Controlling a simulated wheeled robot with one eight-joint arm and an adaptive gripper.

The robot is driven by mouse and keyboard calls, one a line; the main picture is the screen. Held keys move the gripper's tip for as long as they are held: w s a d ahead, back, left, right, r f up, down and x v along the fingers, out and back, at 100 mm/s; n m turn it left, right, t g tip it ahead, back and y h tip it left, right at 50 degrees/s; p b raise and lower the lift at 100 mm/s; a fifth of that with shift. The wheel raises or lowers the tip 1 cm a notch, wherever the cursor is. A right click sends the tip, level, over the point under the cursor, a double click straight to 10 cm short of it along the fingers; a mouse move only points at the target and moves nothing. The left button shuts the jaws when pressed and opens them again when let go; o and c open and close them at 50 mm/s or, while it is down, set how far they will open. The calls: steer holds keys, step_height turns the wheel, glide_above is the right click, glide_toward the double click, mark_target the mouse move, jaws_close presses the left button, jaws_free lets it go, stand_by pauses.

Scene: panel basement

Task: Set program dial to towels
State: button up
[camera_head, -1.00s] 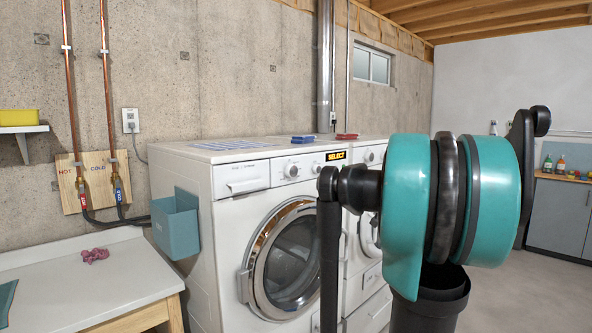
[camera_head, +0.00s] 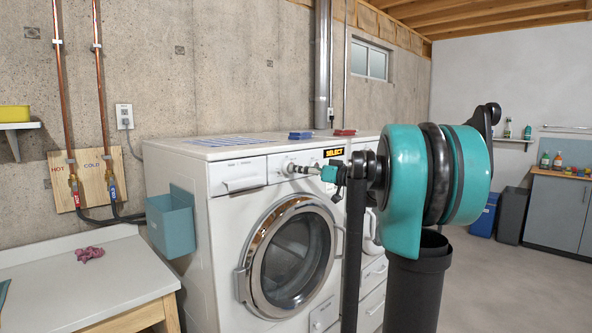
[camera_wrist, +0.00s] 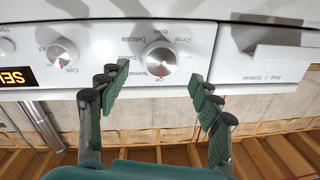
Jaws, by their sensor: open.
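My gripper (camera_wrist: 159,78) is open, with one green-padded finger on each side of the dial in that view. I cannot tell whether the fingers touch it. In the head view my gripper (camera_head: 304,170) is at the washer panel, partly covering the dial. The washer (camera_head: 226,165) has a shut round door, and its display (camera_head: 333,153) reads "SELECT".
A second knob (camera_wrist: 62,53), marked "Cold", sits beside the program dial. A detergent drawer (camera_head: 240,176) is left of the dial. A teal bin (camera_head: 173,225) hangs on the washer's side. A white counter (camera_head: 100,270) stands at left. Floor is free at right.

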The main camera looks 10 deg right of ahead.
steer(key=shift+x, duration=1.75)
steer(key=shift+c, duration=0.6)
steer(key=c, duration=1)
steer(key=shift+c, duration=0.2)
steer(key=shift+m, duration=0.5)
steer(key=shift+f+m+t+h, duration=0.15)
steer(key=shift+m+t, duration=0.3)
steer(key=shift+m, duration=3.95)
steer(key=shift+f+m+t+h, duration=0.15)
steer(key=shift+m+t, duration=0.3)
steer(key=shift+m, duration=3.95)
